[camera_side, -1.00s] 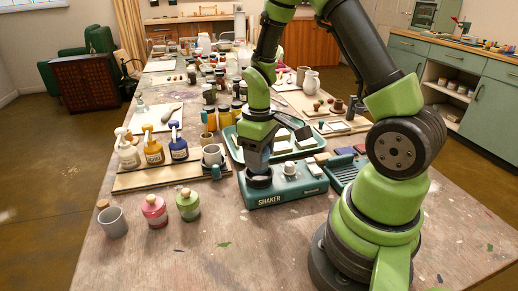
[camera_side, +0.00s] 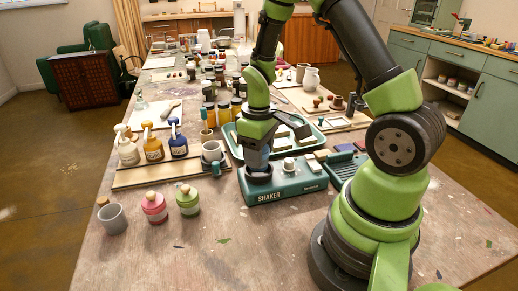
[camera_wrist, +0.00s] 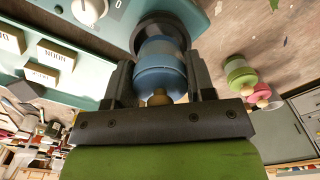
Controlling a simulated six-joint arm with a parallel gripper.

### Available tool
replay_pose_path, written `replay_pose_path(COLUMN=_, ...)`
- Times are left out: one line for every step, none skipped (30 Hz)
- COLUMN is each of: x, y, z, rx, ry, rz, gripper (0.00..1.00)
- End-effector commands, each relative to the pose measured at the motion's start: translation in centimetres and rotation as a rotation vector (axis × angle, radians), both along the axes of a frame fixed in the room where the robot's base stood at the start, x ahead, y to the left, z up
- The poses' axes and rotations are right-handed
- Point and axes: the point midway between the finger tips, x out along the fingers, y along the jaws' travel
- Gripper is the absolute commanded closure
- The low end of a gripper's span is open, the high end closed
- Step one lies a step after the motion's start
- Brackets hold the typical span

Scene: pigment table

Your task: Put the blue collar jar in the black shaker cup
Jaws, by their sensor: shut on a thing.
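The blue jar (camera_wrist: 160,82) with a pale grey-blue collar and a tan knob is between the fingers of my gripper (camera_wrist: 157,72) in the wrist view. My gripper is shut on it. The jar's far end meets the dark opening of the black shaker cup (camera_wrist: 158,18); how deep it sits inside is hard to tell. In the side view my gripper (camera_side: 257,158) points down right over the black cup (camera_side: 257,180), which stands on the left end of the green shaker base (camera_side: 290,189). The jar is mostly hidden there by the fingers.
A pink jar (camera_side: 154,208) and a green jar (camera_side: 188,200) stand left of the shaker, with a grey cup (camera_side: 113,218) beside them. A wooden board (camera_side: 130,178) with pump bottles is behind them. A green tray (camera_side: 318,128) lies behind the shaker. The front table is clear.

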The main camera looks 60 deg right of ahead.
Motion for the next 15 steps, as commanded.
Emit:
replay_pose_path(x=-0.03, y=0.02, z=-0.18, rx=0.001, ry=0.002, rz=-0.001, gripper=0.78)
replay_pose_path(x=-0.04, y=0.02, z=-0.28, rx=0.001, ry=0.002, rz=-0.001, gripper=0.78)
replay_pose_path(x=-0.04, y=0.02, z=-0.39, rx=0.001, ry=0.002, rz=-0.001, gripper=0.78)
replay_pose_path(x=-0.03, y=0.02, z=-0.45, rx=0.001, ry=0.001, rz=-0.001, gripper=0.78)
replay_pose_path(x=-0.03, y=0.01, z=-0.49, rx=0.000, ry=0.001, rz=0.000, gripper=0.78)
replay_pose_path(x=-0.02, y=0.01, z=-0.52, rx=0.000, ry=0.001, rz=-0.001, gripper=0.78)
replay_pose_path(x=-0.02, y=0.01, z=-0.52, rx=0.000, ry=0.001, rz=-0.001, gripper=0.78)
replay_pose_path(x=-0.02, y=0.01, z=-0.52, rx=0.000, ry=0.000, rz=-0.001, gripper=0.78)
replay_pose_path(x=-0.01, y=0.01, z=-0.51, rx=0.000, ry=0.000, rz=-0.001, gripper=0.78)
replay_pose_path(x=-0.01, y=0.01, z=-0.51, rx=0.000, ry=0.000, rz=-0.001, gripper=0.78)
replay_pose_path(x=-0.01, y=0.01, z=-0.51, rx=0.000, ry=0.000, rz=-0.001, gripper=0.78)
replay_pose_path(x=-0.01, y=0.01, z=-0.51, rx=0.000, ry=0.000, rz=-0.001, gripper=0.78)
replay_pose_path(x=-0.01, y=0.01, z=-0.51, rx=0.000, ry=0.000, rz=-0.001, gripper=0.78)
replay_pose_path(x=-0.01, y=0.01, z=-0.52, rx=0.000, ry=0.000, rz=-0.001, gripper=0.78)
replay_pose_path(x=-0.02, y=0.01, z=-0.55, rx=0.000, ry=0.001, rz=-0.001, gripper=0.78)
